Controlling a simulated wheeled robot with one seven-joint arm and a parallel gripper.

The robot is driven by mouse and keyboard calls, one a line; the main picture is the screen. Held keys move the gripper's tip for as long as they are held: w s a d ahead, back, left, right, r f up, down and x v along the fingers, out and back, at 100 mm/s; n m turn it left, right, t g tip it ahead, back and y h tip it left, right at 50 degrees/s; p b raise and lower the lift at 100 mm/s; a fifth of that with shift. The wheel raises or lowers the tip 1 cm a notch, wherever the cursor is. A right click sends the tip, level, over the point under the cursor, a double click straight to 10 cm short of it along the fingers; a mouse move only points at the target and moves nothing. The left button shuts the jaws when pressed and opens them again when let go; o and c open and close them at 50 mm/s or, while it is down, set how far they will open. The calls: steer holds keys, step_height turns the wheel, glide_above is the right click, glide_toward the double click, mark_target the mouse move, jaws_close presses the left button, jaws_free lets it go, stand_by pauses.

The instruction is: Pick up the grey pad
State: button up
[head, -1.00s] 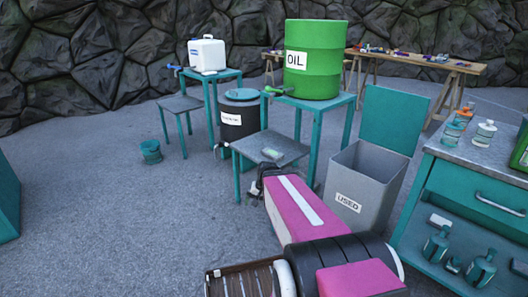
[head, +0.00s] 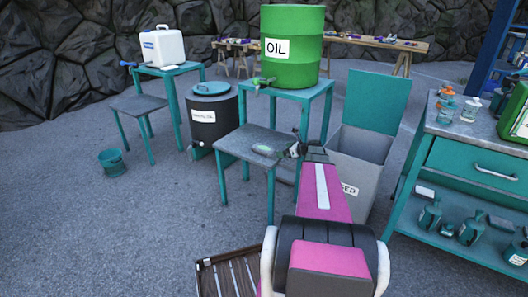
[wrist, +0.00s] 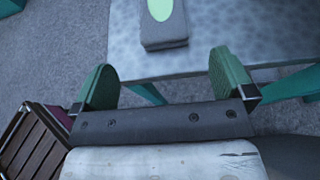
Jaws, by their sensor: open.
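The grey pad (wrist: 166,32) is a grey block with a pale green oval on its top. It lies on the grey top of a low teal stand (head: 236,146), and the pad also shows small in the head view (head: 265,150). My gripper (wrist: 163,76) is open and empty, its two green fingers spread apart. In the wrist view the pad lies beyond the fingertips, roughly in line with the gap between them. In the head view my gripper (head: 294,150) is at the right side of the stand, just right of the pad.
A green oil drum (head: 291,48) stands on a taller teal stand behind. A grey used bin (head: 362,150) with a raised teal lid is close on the right. A dark drum (head: 212,115) stands behind left. A teal workbench (head: 470,165) is at right.

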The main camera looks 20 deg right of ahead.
mark_target(269, 150)
steer(key=x, duration=1)
steer(key=shift+w+d, duration=0.1)
steer(key=shift+w, duration=0.1)
steer(key=c, duration=1)
steer(key=shift+r, duration=0.15)
